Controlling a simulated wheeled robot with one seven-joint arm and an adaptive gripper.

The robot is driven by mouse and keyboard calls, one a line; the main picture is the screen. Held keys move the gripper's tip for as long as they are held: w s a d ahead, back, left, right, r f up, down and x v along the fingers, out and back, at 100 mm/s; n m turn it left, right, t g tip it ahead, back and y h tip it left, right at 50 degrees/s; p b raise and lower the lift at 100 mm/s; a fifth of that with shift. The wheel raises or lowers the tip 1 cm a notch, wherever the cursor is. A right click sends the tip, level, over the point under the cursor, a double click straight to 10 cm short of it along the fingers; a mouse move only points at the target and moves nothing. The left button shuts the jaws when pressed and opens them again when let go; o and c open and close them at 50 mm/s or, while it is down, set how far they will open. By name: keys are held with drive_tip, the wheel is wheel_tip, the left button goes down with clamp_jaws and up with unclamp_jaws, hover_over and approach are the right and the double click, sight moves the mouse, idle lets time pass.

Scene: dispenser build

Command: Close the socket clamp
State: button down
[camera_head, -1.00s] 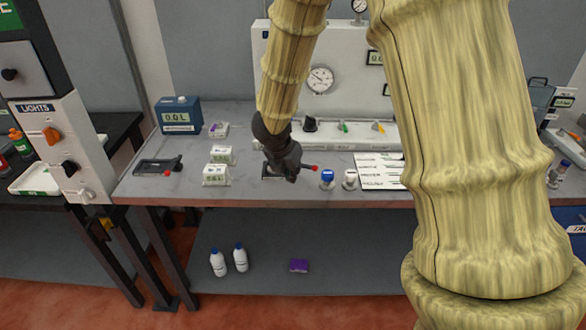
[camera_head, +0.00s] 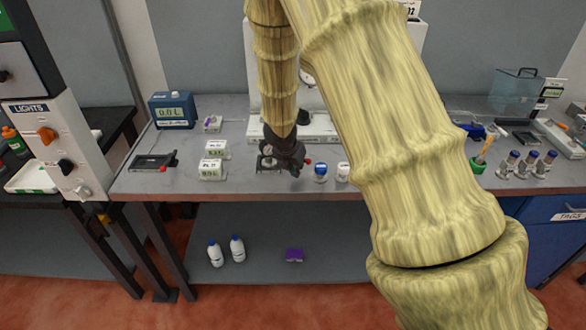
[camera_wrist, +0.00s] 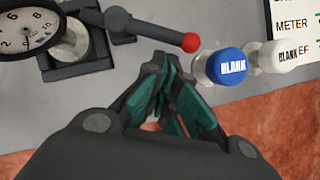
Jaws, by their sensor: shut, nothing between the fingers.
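The socket clamp (camera_wrist: 75,62) is a dark fixture on the bench's front part, with a lever arm (camera_wrist: 148,30) ending in a red knob (camera_wrist: 191,42). The lever points right in the wrist view; the knob also shows in the head view (camera_head: 308,160). A round dial gauge (camera_wrist: 28,30) stands at the clamp in the wrist view; its seat is partly out of frame. My gripper (camera_wrist: 163,62) is shut and empty. Its fingertips appear just below the lever, left of the red knob; I cannot tell whether they touch. In the head view my gripper (camera_head: 290,164) hides much of the clamp.
A blue-capped BLANK bottle (camera_wrist: 226,66) and a white-capped one (camera_wrist: 278,57) stand close right of the knob. White labelled boxes (camera_head: 211,168) stand to the left. A second dark fixture (camera_head: 152,162) lies further left. The bench's front edge is close.

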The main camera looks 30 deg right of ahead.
drive_tip(key=shift+w+d+f+b, duration=0.1)
drive_tip(key=shift+w+d+b, duration=0.1)
drive_tip(key=shift+b, duration=0.1)
idle(0.4)
